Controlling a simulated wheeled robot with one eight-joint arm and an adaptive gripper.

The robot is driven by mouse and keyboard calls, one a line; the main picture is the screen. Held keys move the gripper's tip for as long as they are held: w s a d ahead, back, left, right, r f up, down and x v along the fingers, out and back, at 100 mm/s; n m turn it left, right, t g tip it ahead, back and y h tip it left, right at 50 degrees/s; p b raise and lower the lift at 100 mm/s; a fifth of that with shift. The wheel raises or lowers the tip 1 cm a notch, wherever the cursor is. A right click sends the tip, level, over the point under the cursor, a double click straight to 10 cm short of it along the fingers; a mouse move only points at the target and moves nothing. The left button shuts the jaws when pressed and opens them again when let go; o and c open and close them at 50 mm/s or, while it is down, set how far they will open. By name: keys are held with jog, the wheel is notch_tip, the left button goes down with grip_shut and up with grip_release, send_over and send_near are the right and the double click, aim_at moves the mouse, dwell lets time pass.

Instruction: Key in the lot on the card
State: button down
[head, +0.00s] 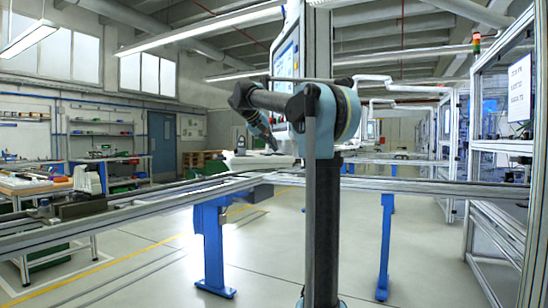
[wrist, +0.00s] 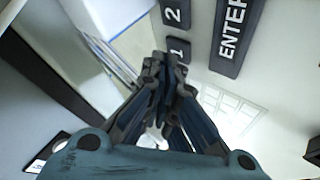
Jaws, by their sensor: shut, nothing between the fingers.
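In the wrist view, black keys stand on a pale panel: a key marked 2 (wrist: 175,14), a key marked 1 (wrist: 181,46) and a long ENTER key (wrist: 236,36). My gripper (wrist: 166,62) is shut and empty. Its fingertips are at the lower left of the 1 key and partly cover it; I cannot tell whether they touch. Other keys are hidden or out of view. In the head view, my gripper (head: 271,146) is small, below the panel with a blue screen (head: 286,60), which my arm partly hides. A white card (head: 519,88) with dark lines of print, too small to read, hangs at the right.
A metal conveyor rail (head: 420,186) on blue legs (head: 212,240) runs across the view. A framed metal cell (head: 476,130) stands at the right. A workbench (head: 110,160) stands at the far left. The floor beneath the rail is largely clear.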

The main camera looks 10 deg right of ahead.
jog(key=shift+f, duration=0.5)
dwell(0.8)
jog(key=shift+r, duration=0.9)
jog(key=shift+r, duration=2.5)
